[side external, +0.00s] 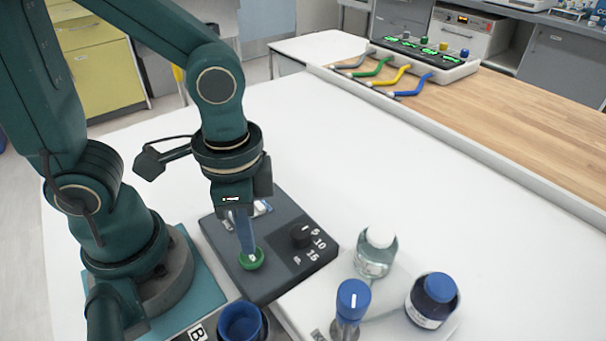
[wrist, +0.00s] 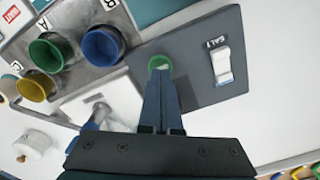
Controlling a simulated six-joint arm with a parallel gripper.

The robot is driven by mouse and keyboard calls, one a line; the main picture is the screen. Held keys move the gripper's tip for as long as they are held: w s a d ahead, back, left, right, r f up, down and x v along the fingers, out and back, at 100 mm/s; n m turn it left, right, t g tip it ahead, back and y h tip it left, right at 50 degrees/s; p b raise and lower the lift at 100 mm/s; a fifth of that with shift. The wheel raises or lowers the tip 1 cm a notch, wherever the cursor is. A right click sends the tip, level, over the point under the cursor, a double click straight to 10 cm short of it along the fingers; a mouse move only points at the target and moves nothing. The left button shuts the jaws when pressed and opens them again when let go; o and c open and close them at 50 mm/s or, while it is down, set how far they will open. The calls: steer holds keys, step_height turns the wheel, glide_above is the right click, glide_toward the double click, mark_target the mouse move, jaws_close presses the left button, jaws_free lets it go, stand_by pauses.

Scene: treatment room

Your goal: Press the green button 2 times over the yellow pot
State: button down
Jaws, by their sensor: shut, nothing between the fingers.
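My gripper (side external: 246,248) is shut and empty, pointing down with its fingertips at the green button (side external: 256,262) on the dark grey control box (side external: 275,285). It also shows in the wrist view (wrist: 161,76), where the fingertips overlap the near edge of the green button (wrist: 159,62). I cannot tell whether the button is pressed down. The yellow pot (wrist: 35,86) stands in a grey labelled holder at the left of the wrist view, beside a green pot (wrist: 46,54) and a blue pot (wrist: 103,46). The yellow pot does not show in the side external view.
A clear bottle (side external: 375,255), a blue-topped dispenser (side external: 352,298) and a dark blue-capped bottle (side external: 432,300) stand close by. The white table is clear behind.

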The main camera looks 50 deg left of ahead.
steer(key=shift+f, duration=0.1)
steer(key=shift+f, duration=1.3)
steer(key=shift+r, duration=1.4)
steer(key=shift+f, duration=0.1)
steer(key=shift+f, duration=1.3)
steer(key=shift+r, duration=1.4)
